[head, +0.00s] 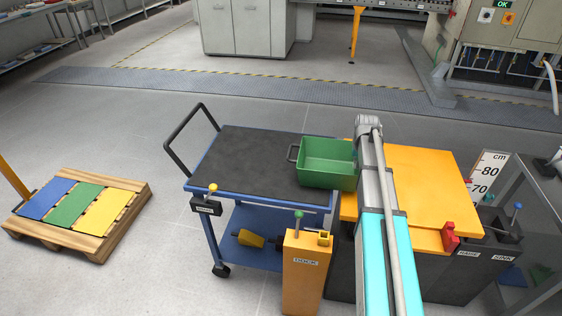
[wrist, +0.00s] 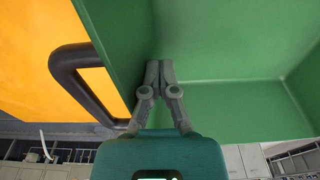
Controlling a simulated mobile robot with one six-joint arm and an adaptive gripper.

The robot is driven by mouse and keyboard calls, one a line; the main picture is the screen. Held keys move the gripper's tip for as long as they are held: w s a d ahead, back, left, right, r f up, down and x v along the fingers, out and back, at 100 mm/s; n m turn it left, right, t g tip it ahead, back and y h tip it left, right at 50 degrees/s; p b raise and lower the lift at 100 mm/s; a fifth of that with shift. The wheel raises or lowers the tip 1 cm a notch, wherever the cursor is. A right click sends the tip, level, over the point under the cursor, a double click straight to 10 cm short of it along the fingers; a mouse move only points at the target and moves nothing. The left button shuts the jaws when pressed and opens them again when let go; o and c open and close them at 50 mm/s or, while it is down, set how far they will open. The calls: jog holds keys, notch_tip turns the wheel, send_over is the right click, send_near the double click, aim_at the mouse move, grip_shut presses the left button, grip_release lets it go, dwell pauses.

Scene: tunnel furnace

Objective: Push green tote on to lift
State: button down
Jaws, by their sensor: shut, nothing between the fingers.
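The green tote (head: 322,178) sits on the right end of the cart's black top (head: 245,160), reaching to the orange lift platform (head: 420,180). My arm hides its right end in the head view. In the wrist view, the tote (wrist: 230,40) fills the middle and right, and a dark handle (wrist: 68,75) sticks out from its wall over orange. My gripper (wrist: 158,68) is shut and empty, its fingertips at the tote by the wall with this handle. I cannot tell whether they touch. The gripper is hidden in the head view.
An orange dock post (head: 303,275) stands at the cart's front right corner. A red block (head: 450,236) sits at the lift's front right. A wooden pallet with coloured panels (head: 100,235) lies on the left. The floor between pallet and cart is clear.

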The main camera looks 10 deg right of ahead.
jog(key=shift+s+d, duration=0.3)
jog(key=shift+d, duration=0.5)
jog(key=shift+s+d, duration=0.25)
jog(key=shift+d, duration=0.75)
jog(key=shift+s+d, duration=0.6)
jog(key=shift+d, duration=1.25)
jog(key=shift+s+d, duration=0.65)
jog(key=shift+d, duration=1.15)
jog(key=shift+s+d, duration=0.6)
jog(key=shift+d, duration=1.45)
jog(key=shift+s+d, duration=0.6)
jog(key=shift+d, duration=1.25)
jog(key=shift+s+d, duration=0.65)
jog(key=shift+d, duration=1.2)
jog(key=shift+s+d, duration=0.6)
jog(key=shift+d, duration=1.25)
jog(key=shift+s+d, duration=0.2)
jog(key=shift+d, duration=0.4)
jog(key=shift+s+d, duration=0.15)
jog(key=shift+d, duration=0.45)
jog(key=shift+w+a, duration=0.2)
jog(key=shift+a, duration=0.45)
jog(key=shift+w+a, duration=0.15)
jog(key=shift+a, duration=0.45)
